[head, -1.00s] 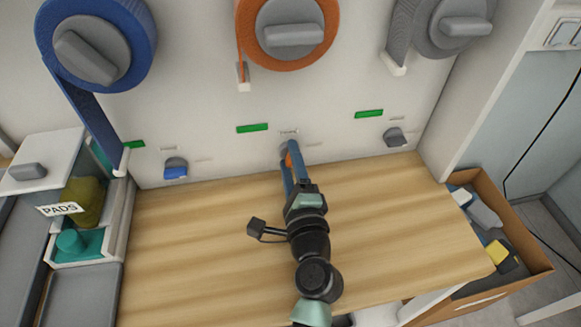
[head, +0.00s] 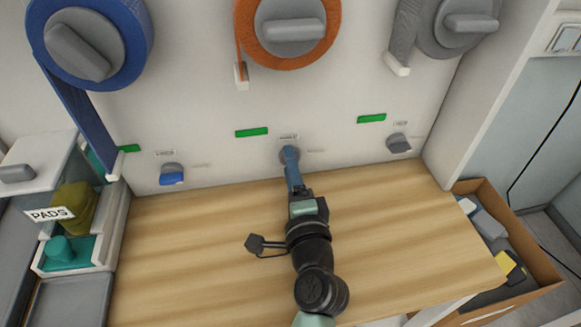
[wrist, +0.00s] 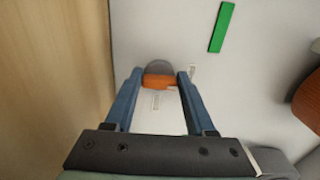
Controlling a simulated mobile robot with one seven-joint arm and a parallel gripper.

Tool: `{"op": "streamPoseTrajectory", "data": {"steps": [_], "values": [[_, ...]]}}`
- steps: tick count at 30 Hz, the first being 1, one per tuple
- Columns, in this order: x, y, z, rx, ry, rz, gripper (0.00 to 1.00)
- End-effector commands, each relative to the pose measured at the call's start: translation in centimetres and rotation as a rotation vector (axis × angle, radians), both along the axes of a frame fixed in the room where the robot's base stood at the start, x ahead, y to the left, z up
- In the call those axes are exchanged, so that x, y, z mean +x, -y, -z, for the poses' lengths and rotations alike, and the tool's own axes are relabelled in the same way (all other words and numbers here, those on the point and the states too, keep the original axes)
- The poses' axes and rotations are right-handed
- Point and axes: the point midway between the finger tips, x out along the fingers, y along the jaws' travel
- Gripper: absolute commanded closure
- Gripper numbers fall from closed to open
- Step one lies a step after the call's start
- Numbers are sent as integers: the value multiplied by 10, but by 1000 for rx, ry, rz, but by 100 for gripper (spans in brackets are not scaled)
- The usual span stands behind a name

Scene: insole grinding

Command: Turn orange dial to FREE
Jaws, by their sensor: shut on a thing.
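The orange dial (wrist: 158,80) sits on the white panel, with a grey round base behind its orange grip. My gripper (wrist: 159,77) is shut on the orange dial, one blue finger on each side of its grip. In the head view my gripper (head: 289,153) reaches the panel below the orange roll, and its fingers hide most of the dial. Small labels (wrist: 192,72) lie beside the dial, too small to read, so I cannot tell which setting it points to.
A blue dial (head: 172,175) is on the left and a grey dial (head: 398,143) on the right. Blue, orange (head: 290,62) and grey rolls hang above. Green strips (head: 251,132) mark the panel. A pads bin (head: 68,262) stands left, a cardboard box (head: 540,277) right. The wooden worktop (head: 190,260) is clear.

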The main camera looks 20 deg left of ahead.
Motion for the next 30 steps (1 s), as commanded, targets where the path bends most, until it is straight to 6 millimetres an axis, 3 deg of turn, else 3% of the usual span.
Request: {"op": "streamPoseTrajectory", "data": {"steps": [2,3,8,20,30], "values": [[0,0,1,-6,0,0,100],[0,0,1,-6,0,0,43],[0,0,1,-4,0,0,15],[-6,4,1,-1,0,1,15],[-60,41,4,-2,-3,3,15]]}}
